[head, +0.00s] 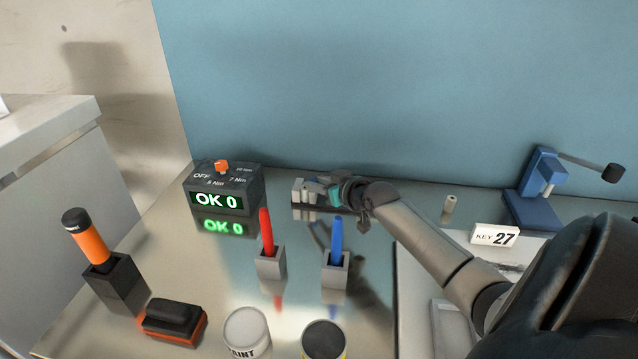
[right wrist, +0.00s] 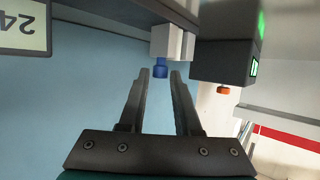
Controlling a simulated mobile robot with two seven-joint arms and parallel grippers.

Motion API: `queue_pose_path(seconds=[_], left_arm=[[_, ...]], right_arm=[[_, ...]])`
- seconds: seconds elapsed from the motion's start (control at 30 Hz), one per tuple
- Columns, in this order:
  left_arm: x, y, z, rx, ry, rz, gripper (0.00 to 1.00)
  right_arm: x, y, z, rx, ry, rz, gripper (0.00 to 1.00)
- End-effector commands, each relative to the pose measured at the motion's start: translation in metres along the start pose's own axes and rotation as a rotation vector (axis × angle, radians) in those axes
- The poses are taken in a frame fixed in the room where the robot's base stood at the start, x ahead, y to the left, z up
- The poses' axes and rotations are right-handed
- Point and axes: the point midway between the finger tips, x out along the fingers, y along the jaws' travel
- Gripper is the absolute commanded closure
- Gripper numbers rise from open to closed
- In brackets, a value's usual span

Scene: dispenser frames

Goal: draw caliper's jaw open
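The caliper is a dark rail (head: 306,208) with pale grey jaw blocks (head: 298,191) at its left end, at the back of the bench in the head view. In the right wrist view its dark beam (right wrist: 128,12) crosses the top, and a grey jaw block (right wrist: 172,42) with a blue knob (right wrist: 160,71) hangs from it. My right gripper (right wrist: 160,75) is open, with its fingertips on either side of the knob's end. I cannot tell whether they touch it. In the head view my right gripper (head: 341,192) hides the caliper's right part. My left gripper is not in view.
A dark box reading OK 0 (head: 222,203) stands left of the caliper. Red (head: 266,232) and blue (head: 336,240) markers stand upright in holders in front. A KEY 27 plate (head: 495,238) and a blue press-like device (head: 535,195) are at right. Paint cans (head: 247,330) stand nearest.

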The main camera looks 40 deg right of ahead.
Motion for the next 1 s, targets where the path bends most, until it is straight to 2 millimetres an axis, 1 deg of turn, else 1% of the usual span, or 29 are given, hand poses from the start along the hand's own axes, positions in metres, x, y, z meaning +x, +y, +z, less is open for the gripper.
queue_pose_path(seconds=[0.03,0.2,0.27,1.0], left_arm=[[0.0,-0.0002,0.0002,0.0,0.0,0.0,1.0],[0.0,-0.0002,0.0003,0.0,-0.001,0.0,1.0],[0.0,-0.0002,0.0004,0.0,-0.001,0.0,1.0],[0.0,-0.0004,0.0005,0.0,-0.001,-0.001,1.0]], right_arm=[[-0.0001,-0.0001,0.0002,0.0,0.0,0.0,0.75],[-0.0001,-0.0001,0.0002,0.0,0.0,0.0,0.94],[-0.0001,0.0,0.0002,0.0,0.0,0.0,1.0],[-0.0001,0.0,0.0003,0.0,-0.001,0.0,1.0]])
